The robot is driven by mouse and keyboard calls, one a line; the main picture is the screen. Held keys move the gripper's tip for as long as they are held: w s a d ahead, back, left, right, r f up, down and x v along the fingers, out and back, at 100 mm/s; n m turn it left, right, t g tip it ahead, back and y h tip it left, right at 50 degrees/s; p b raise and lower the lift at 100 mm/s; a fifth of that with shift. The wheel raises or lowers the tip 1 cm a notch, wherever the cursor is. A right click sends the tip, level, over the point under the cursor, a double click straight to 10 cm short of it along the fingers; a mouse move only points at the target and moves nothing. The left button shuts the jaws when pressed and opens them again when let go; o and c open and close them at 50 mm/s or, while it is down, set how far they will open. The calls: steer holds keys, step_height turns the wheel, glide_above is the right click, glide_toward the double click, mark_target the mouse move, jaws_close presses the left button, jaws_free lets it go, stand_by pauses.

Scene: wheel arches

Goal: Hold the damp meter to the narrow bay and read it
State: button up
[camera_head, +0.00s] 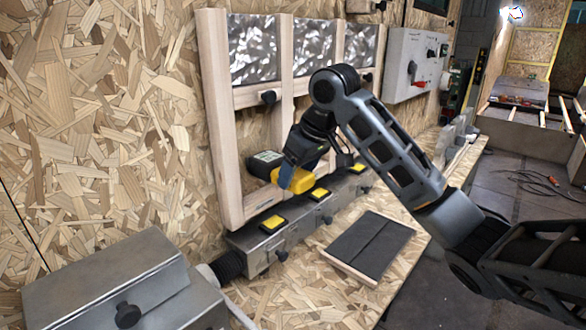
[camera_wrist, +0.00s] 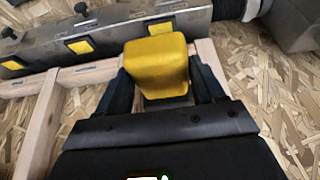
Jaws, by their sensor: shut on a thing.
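The damp meter (camera_head: 265,157) is a yellow block with a dark-edged, pale display at its far end. My gripper (camera_head: 287,172) is shut on it, and its yellow end also shows between the fingers in the wrist view (camera_wrist: 157,68). The meter's display end points left, in front of the lower part of the wooden stud frame (camera_head: 217,120). I cannot tell whether it touches the wood. The frame has several bays with silver foil in their upper parts; the left bay (camera_head: 254,50) shows bare board below. Which bay is narrow is unclear, and my arm hides part of the right side.
A metal trunking box with yellow pads (camera_head: 319,194) runs under the frame. A dark panel (camera_head: 367,245) lies on the bench. A metal box with a knob (camera_head: 105,285) stands at front left. A grey control box (camera_head: 415,62) hangs at the right.

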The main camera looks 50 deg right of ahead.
steer(key=s+p, duration=0.1)
steer(key=s, duration=0.7)
steer(key=shift+s+d+p, duration=0.15)
steer(key=shift+s+p, duration=0.1)
steer(key=shift+p, duration=0.05)
stand_by(0.8)
